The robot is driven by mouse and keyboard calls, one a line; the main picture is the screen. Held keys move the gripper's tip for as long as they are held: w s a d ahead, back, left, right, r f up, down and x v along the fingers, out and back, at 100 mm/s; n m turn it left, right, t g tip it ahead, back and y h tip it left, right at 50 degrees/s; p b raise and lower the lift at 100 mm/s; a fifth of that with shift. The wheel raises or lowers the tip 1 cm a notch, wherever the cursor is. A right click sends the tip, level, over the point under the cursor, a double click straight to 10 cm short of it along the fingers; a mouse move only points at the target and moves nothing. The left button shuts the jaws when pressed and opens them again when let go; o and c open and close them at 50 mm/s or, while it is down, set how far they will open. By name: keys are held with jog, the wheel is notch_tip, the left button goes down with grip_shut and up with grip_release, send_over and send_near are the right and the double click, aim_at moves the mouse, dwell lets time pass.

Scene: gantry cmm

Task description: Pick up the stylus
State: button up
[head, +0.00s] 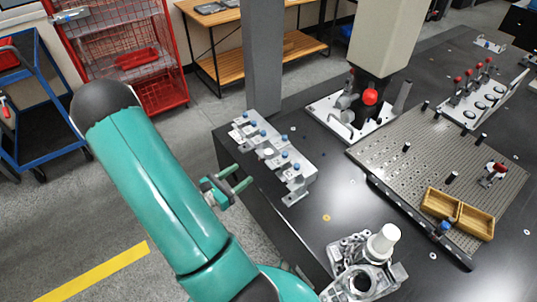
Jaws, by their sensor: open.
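My gripper (247,174) is open and empty at the end of my teal arm. Its two teal fingers point right, apart from each other, near the left edge of the dark table. A grey metal rack (297,174) with several small blue-topped parts (284,154) stands on that table edge, just right of the fingertips. I cannot tell for certain which small part is the stylus. Another small blue-topped part (443,228) sits by the dark rail at the perforated plate's front edge.
A grey column (262,60) rises behind the rack. A beige column (390,35) hangs above the table.

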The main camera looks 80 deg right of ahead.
aim_at(265, 157)
jog(key=x, duration=1)
jog(key=shift+s+d+r, duration=0.1)
jog(key=shift+s+d, duration=0.15)
jog(key=c, duration=1.1)
